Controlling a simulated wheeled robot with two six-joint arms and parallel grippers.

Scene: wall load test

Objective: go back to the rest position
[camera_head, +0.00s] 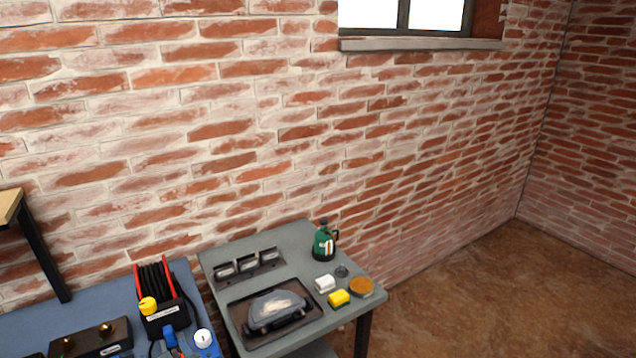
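Neither of my grippers shows in the head view, and no part of my arms can be made out. The task names no object of its own. The head view looks down at a grey table (300,237) against a brick wall (250,110). A green bottle with a handle (323,244) stands upright near its back right. A dark tray (240,305) on the table holds a grey, rounded device (276,308).
A blue surface (40,322) at the lower left bears a black, red-sided unit (158,290) and a dark box (92,340). A white block (325,284), a yellow block (339,298) and a round brown-topped item (361,287) lie on the grey table. Brown floor (480,300) at right is clear.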

